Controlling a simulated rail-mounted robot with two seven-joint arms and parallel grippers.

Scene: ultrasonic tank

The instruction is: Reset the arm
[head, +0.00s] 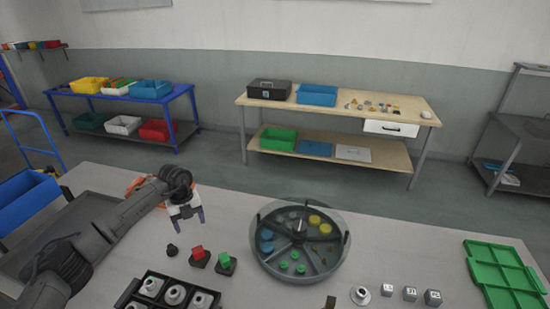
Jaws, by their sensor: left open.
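My left gripper (187,217) is above the near table at left of centre. Its two fingers are apart and nothing shows between them. My left arm comes in from the left edge and bends down at the wrist. The gripper is up and left of a round grey divided tray (268,268) and above a small black knob-like piece (172,251). My right gripper is not in view.
A black rack (160,299) with metal cylinders is at the front edge. Metal cubes (410,293) and a metal flanged piece (361,295) lie front right. A green tray (505,274) is at far right. The table (400,240) is bare between round tray and green tray.

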